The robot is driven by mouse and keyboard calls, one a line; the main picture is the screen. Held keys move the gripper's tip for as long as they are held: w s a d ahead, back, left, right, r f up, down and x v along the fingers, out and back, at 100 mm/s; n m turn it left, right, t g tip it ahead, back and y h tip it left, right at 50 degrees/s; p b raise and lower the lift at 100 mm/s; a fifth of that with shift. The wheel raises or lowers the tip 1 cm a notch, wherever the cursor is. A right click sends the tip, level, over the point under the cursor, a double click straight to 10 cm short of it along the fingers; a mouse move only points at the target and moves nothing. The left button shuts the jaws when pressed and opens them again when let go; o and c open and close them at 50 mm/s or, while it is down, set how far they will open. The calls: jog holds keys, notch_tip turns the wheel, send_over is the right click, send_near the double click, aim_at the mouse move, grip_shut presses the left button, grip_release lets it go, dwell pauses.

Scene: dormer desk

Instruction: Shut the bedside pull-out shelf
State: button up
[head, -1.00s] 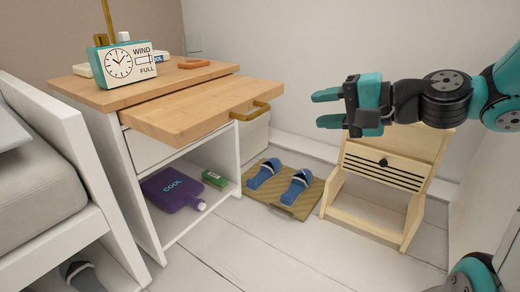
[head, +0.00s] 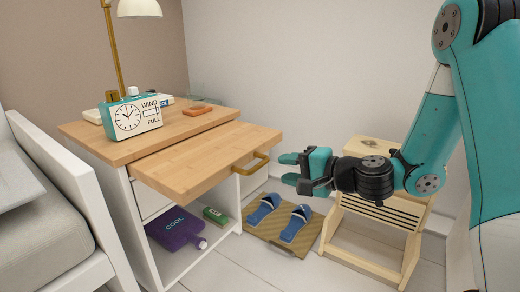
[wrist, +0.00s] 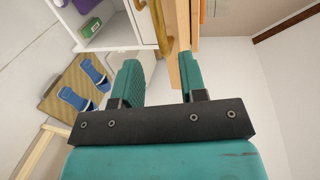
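The pull-out shelf (head: 205,162) is a light wood board that sticks out from under the bedside table's top (head: 150,133). A brass handle (head: 252,165) is on its front edge. My gripper (head: 288,169) is open and empty, a little to the right of the handle in the head view. I cannot tell whether anything touches.
A clock (head: 138,117), an orange item (head: 197,110) and a lamp (head: 138,8) stand on the table. A bed (head: 50,225) is at left.

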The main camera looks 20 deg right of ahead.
aim_at(262, 166)
jog(key=shift+b+x, duration=0.6)
jog(key=shift+x, duration=3.55)
grip_shut()
